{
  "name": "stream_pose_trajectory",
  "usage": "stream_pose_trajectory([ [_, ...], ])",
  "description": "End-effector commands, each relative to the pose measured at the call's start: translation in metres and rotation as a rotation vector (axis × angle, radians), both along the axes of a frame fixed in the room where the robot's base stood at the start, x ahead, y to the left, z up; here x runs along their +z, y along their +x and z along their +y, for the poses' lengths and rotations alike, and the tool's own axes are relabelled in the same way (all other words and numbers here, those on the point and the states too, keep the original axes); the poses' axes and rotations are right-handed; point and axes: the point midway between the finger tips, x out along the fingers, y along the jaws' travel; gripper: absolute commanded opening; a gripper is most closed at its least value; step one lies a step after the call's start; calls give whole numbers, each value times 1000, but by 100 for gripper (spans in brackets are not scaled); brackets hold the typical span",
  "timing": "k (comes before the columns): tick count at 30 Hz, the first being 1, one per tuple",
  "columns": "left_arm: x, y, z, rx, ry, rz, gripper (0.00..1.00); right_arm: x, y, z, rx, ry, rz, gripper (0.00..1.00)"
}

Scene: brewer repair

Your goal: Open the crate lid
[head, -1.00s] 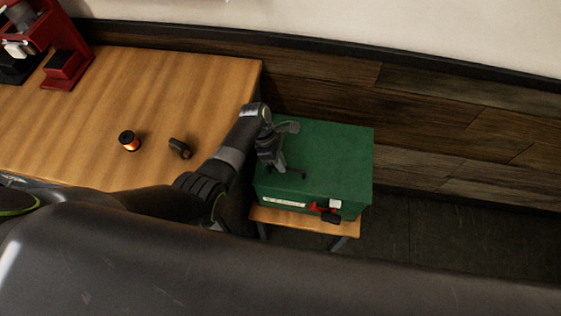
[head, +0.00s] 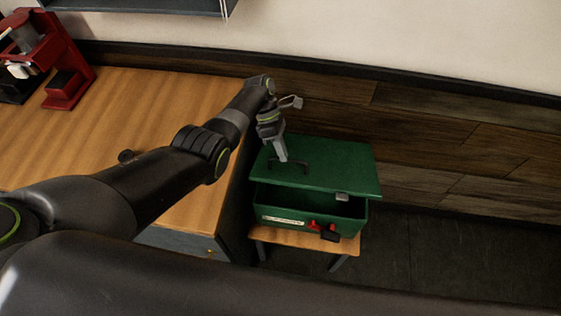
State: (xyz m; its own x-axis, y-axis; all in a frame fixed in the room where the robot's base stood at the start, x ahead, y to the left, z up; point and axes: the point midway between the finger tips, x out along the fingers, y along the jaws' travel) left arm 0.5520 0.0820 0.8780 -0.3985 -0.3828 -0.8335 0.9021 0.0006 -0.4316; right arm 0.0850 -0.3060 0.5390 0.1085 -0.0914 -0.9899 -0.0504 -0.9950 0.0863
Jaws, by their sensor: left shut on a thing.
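The green crate (head: 295,212) stands on a small wooden stool right of the counter. Its green lid (head: 335,178) is raised at the front and tilted, with a dark gap between lid and crate body. A dark handle (head: 303,166) sits on top of the lid. My left gripper (head: 284,160) is shut on the lid handle, with its arm reaching in from the left over the counter. A red and black latch (head: 322,229) hangs on the crate's front, and a small light catch (head: 342,197) is at the lid's front edge. The crate's inside is mostly dark. My right gripper is not in view.
The wooden counter (head: 130,95) fills the left, with a red brewer (head: 66,75) at its far left. The stool (head: 290,236) carries the crate. A wood-panelled wall (head: 430,125) runs close behind; the floor to the right is clear.

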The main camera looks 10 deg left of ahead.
Motion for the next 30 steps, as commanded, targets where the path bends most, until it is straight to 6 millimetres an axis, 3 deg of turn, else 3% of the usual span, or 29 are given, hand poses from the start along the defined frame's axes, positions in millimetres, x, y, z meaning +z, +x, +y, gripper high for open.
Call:
stream_pose_trajectory([
  [12, 26, 35, 1, 5, 2, -15, 0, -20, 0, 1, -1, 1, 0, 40],
  [30, 30, 40, 3, 4, 6, -13, 0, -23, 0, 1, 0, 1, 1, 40],
])
